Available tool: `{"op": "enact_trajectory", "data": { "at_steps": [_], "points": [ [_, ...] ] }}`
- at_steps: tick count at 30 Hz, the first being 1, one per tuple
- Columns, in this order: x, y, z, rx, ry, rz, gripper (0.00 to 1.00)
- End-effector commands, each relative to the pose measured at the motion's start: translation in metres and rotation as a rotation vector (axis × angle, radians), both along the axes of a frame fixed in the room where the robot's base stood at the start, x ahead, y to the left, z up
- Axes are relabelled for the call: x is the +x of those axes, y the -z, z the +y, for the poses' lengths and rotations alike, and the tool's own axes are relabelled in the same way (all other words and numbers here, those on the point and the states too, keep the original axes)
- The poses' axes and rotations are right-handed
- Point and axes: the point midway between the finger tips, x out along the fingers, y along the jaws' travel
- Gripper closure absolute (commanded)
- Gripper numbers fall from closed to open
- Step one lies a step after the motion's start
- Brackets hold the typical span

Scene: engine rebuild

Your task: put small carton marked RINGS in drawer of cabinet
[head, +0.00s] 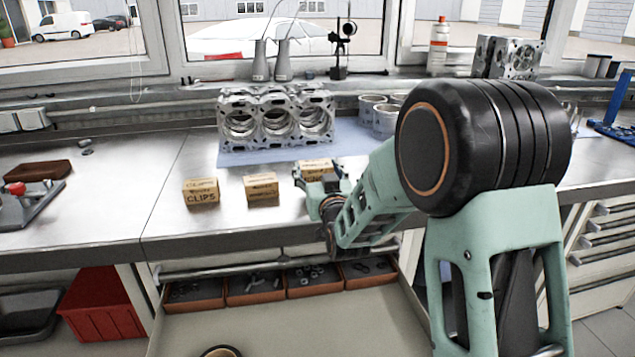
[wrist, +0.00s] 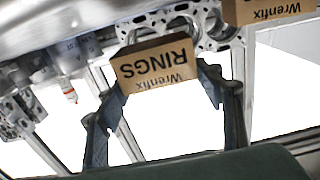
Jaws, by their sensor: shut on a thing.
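The small carton marked RINGS (wrist: 155,62) is tan cardboard and appears upside down in the wrist view. My gripper (wrist: 163,82) is shut on it, one finger at each side. In the head view the carton (head: 316,166) shows just behind my gripper (head: 322,182), over the bench's front part; its lower part is hidden, so I cannot tell whether it touches the bench. The open drawer (head: 290,335) is below the bench front, with a row of orange-edged compartments holding small parts at its back and a bare floor in front.
A carton marked CLIPS (head: 201,192) and another carton (head: 262,188) stand on the bench left of my gripper. An engine block (head: 276,122) stands on a blue mat behind. A red bin (head: 103,307) is below at left. The bench edge lies between gripper and drawer.

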Motion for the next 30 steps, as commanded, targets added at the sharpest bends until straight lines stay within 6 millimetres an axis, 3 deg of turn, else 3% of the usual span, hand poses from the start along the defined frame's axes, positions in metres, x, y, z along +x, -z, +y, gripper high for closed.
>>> {"op": "enact_trajectory", "data": {
  "at_steps": [9, 21, 22, 26, 30],
  "points": [
    [0.005, 0.035, 0.001, 0.001, 0.000, -0.002, 0.71],
    [0.004, 0.039, 0.001, 0.001, 0.000, -0.004, 0.71],
    [0.004, 0.039, 0.000, 0.000, 0.000, -0.001, 0.37],
    [0.004, 0.038, 0.000, 0.000, 0.000, 0.000, 0.22],
    [0.004, 0.038, 0.000, 0.000, 0.000, 0.000, 0.21]
  ]
}}
